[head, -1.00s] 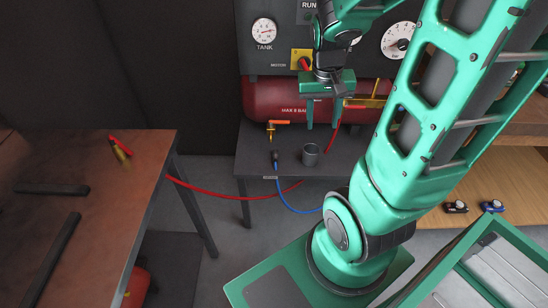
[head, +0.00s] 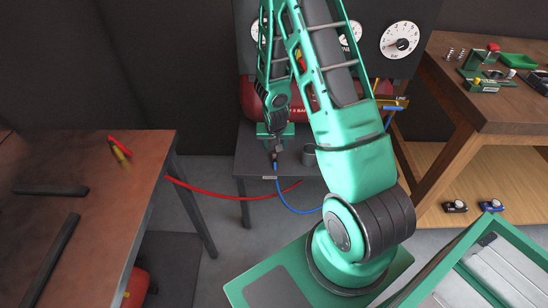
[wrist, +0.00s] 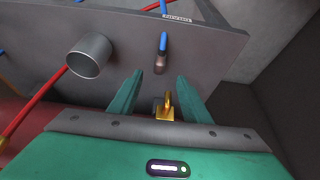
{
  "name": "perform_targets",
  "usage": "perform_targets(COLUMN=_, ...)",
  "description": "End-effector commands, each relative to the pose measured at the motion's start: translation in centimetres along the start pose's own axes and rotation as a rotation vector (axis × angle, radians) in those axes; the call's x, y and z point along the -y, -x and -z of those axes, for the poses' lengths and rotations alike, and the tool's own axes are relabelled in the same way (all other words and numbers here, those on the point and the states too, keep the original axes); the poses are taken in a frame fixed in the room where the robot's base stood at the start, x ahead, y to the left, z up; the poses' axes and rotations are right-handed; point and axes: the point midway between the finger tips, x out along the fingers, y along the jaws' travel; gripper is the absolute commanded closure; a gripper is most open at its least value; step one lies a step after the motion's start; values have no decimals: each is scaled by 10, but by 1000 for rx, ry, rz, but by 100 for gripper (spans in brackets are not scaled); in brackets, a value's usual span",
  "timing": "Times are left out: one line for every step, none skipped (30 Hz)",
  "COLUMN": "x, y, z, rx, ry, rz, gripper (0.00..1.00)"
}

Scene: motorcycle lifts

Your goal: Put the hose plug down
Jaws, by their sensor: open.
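The hose plug (head: 276,157) is a dark metal fitting on the end of a blue hose (head: 290,207). It is at the front of the small grey table (head: 247,162). In the wrist view the plug (wrist: 160,62) shows just beyond the fingertips, in line with the gap. The blue hose runs from it over the table edge past a small label. My gripper (head: 275,145) is open and pointed down near the plug. In the wrist view nothing is between the fingertips (wrist: 160,78). I cannot tell whether the plug touches the table.
A grey cup (head: 309,155) stands just right of the plug; it also shows in the wrist view (wrist: 88,55). A brass tap (wrist: 166,106) is behind the plug. The red compressor tank (head: 246,100) is behind. A red hose (head: 225,197) hangs toward the brown bench (head: 110,200) at left.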

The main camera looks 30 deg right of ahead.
Motion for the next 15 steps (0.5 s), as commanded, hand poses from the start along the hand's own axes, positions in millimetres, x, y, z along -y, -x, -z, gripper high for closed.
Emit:
perform_targets(x=1, y=-5, z=-1, rx=0, ry=-1, rz=1, gripper=56)
perform_targets(x=1, y=-8, z=-1, rx=-1, ry=-1, rz=2, gripper=56)
perform_targets(x=1, y=-12, z=-1, rx=-1, ry=-2, rz=2, gripper=56)
perform_targets(x=1, y=-16, z=-1, rx=-1, ry=-2, rz=2, gripper=56)
perform_targets(x=1, y=-20, z=-1, rx=-1, ry=-2, rz=2, gripper=56)
perform_targets(x=1, y=-25, z=-1, rx=0, ry=-2, rz=2, gripper=56)
perform_targets(x=1, y=-30, z=-2, rx=0, ry=-2, rz=1, gripper=56)
perform_targets(x=1, y=-34, z=-1, rx=0, ry=-2, rz=2, gripper=56)
perform_targets(x=1, y=-39, z=-1, rx=-1, ry=-2, rz=2, gripper=56)
perform_targets(x=1, y=-43, z=0, rx=-1, ry=-2, rz=2, gripper=56)
perform_targets(x=1, y=-46, z=0, rx=-2, ry=-1, rz=2, gripper=56)
perform_targets(x=1, y=-50, z=-1, rx=-1, ry=-1, rz=2, gripper=56)
perform_targets(x=1, y=-53, z=-1, rx=-1, ry=-1, rz=2, gripper=56)
perform_targets(x=2, y=-54, z=0, rx=-1, ry=-1, rz=3, gripper=56)
perform_targets(x=2, y=-56, z=0, rx=-2, ry=-1, rz=3, gripper=56)
